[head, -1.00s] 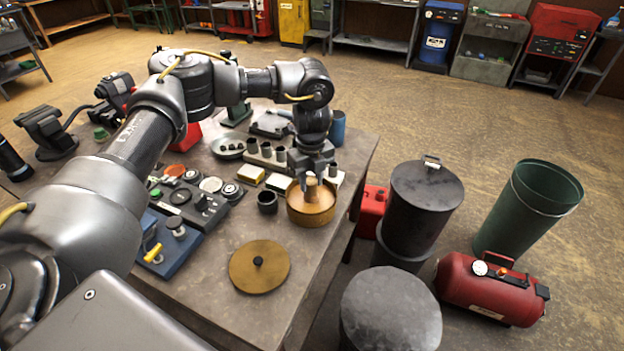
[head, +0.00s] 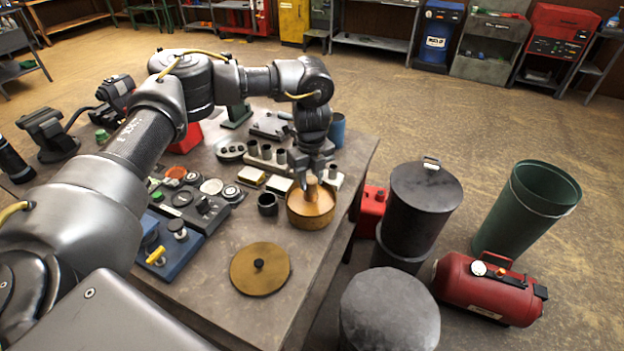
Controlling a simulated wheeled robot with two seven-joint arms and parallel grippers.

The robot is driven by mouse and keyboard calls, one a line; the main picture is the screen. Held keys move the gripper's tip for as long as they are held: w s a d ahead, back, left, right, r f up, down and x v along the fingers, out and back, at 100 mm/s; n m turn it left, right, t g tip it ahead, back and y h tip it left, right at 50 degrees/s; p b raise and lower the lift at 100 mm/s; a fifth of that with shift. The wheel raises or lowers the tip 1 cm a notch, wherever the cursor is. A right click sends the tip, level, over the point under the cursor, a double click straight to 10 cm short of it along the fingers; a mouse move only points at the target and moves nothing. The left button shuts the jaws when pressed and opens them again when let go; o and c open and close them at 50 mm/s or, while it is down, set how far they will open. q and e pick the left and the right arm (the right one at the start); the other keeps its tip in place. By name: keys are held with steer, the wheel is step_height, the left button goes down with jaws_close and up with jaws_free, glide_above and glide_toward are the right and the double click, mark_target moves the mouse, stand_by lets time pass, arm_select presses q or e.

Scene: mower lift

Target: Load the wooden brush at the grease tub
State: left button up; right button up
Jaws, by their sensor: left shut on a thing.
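The grease tub (head: 310,212) is a round, orange-brown open tub near the right edge of the workbench. My left gripper (head: 312,178) points down over it and is shut on the wooden brush (head: 312,190). Only the brush's light wooden handle shows, upright between the fingers. Its lower end is inside the tub, and I cannot see the bristles. A round brown lid (head: 259,270) with a dark knob lies flat on the bench, in front of the tub. My right gripper is not in view.
A small dark cup (head: 268,204) stands just left of the tub. A blue block (head: 165,250) with a yellow handle and a dark tray of parts (head: 190,205) lie further left. Dark drums (head: 420,205) stand on the floor right of the bench.

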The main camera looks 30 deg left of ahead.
mark_target(313, 181)
arm_select(q)
steer(key=shift+r+p, duration=2.05)
steer(key=shift+r, duration=0.7)
steer(key=shift+f, duration=0.1)
steer(key=shift+d+n, duration=0.1)
steer(key=shift+n, duration=1)
steer(key=shift+s+d+n, duration=0.15)
steer(key=shift+d+n, duration=0.1)
steer(key=shift+n, duration=0.45)
steer(key=s+d+f+n+b, duration=0.2)
steer(key=s+f+n+b, duration=0.1)
steer(key=s+n+b, duration=0.2)
steer(key=s+d+f+n+b, duration=0.3)
steer(key=s+n+b, duration=0.2)
steer(key=s, duration=0.3)
steer(key=shift+d, duration=0.35)
